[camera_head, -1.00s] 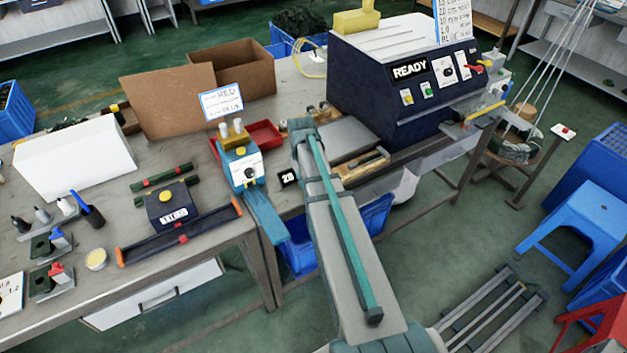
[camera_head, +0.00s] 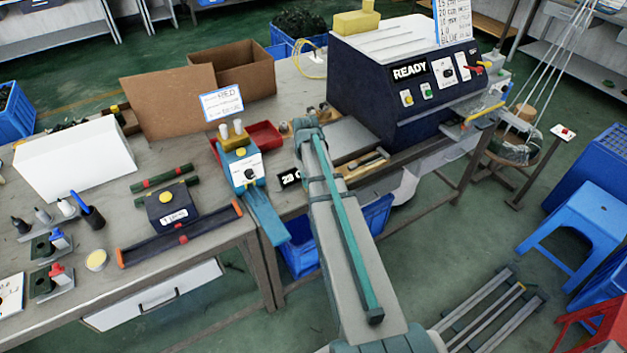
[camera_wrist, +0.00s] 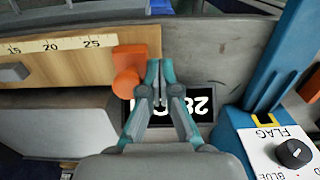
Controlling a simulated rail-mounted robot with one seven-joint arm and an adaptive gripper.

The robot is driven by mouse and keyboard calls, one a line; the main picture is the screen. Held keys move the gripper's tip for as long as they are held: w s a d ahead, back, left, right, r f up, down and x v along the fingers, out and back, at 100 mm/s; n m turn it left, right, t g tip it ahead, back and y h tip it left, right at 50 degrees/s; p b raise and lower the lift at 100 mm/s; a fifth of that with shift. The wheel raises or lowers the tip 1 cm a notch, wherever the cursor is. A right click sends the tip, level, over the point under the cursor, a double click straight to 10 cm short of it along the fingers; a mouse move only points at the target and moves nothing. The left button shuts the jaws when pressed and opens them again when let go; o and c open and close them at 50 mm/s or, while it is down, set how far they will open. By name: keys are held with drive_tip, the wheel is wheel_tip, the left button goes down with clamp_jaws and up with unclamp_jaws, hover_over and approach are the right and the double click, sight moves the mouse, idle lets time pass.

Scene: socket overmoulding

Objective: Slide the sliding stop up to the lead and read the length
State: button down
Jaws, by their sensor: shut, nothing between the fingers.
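My gripper (camera_wrist: 159,70) is shut and empty in the wrist view, with its fingertips just right of the orange sliding stop (camera_wrist: 128,68). I cannot tell whether they touch it. The stop is at the right end of a wooden board with a scale (camera_wrist: 60,45) marked 15, 20 and 25. A black display (camera_wrist: 203,98) with white digits, upside down here, lies under the fingers, partly covered. The board shows there too (camera_head: 366,166). The lead is not identifiable, and my arm hides the stop in the head view.
A blue flag unit (camera_head: 242,168) stands left of the display, with its knob at the right of the wrist view. The dark blue READY machine (camera_head: 380,95) stands behind the board. A red tray (camera_head: 262,136) and cardboard boxes (camera_head: 175,100) are further back.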

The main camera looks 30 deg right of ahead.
drive_tip(key=shift+w+d+p, duration=0.15)
drive_tip(key=shift+d+p, duration=0.35)
drive_tip(key=shift+d, duration=6)
drive_tip(key=shift+a, duration=0.25)
drive_tip(key=shift+a, duration=0.45)
wheel_tip(320, 180, up, 7)
drive_tip(key=p, duration=0.4)
